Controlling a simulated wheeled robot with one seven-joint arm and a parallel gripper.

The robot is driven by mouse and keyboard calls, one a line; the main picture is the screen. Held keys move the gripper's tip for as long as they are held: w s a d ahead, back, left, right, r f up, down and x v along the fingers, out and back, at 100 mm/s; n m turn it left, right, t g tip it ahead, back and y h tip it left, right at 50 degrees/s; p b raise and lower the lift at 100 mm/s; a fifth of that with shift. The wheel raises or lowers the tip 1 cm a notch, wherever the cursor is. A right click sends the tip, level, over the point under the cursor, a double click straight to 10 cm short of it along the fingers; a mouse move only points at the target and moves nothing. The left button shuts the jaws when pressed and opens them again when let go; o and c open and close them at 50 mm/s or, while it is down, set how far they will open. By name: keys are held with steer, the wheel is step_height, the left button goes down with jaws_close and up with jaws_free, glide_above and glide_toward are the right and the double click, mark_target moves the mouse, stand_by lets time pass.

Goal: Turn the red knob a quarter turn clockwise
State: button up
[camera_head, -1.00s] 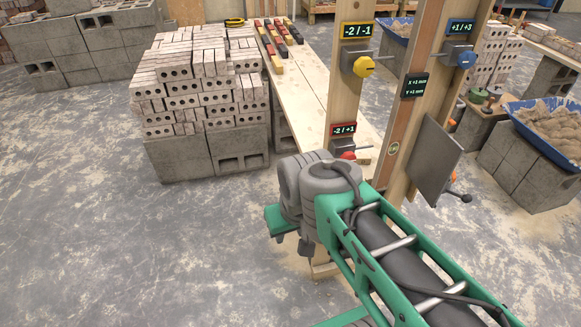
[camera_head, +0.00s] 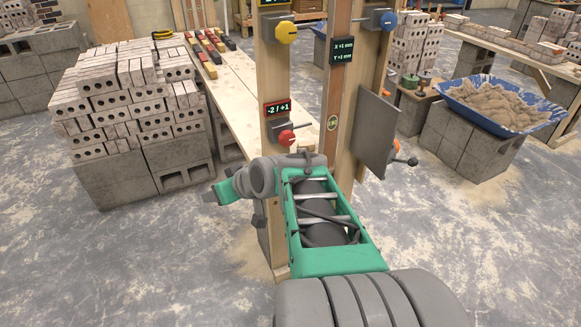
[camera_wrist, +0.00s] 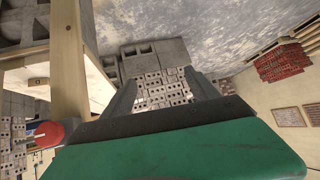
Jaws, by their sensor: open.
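The red knob (camera_head: 286,138) sits on a grey mount on a wooden post (camera_head: 272,80), just under a small display reading -2 / +1 (camera_head: 277,108). It also shows at the left edge of the wrist view (camera_wrist: 48,133), beside the gripper's body. My gripper (camera_head: 212,194) is left of the post and lower than the knob, pointing left in the head view. In the wrist view its two dark fingers (camera_wrist: 162,88) are apart with nothing between them. The gripper is not touching the knob.
A yellow knob (camera_head: 286,32) and a blue knob (camera_head: 388,21) are higher on the posts. A grey panel (camera_head: 374,135) with a lever sticks out to the right. Stacked bricks (camera_head: 125,100) on blocks stand left. A wooden bench (camera_head: 240,95) runs behind. The floor at front left is clear.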

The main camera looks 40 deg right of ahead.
steer(key=d+f+m+t+h+b, duration=0.25)
steer(key=d+t+b, duration=0.3)
steer(key=d, duration=0.85)
steer(key=m+t+h+b, duration=0.2)
steer(key=h+b, duration=0.1)
glide_toward(288, 141)
steer(key=w, duration=0.1)
steer(key=x, duration=0.7)
steer(key=shift+d, duration=0.15)
steer(key=shift+w+d+h, duration=0.15)
steer(key=shift+w+h, duration=0.1)
steer(key=shift+w, duration=0.2)
steer(key=c, duration=1.4)
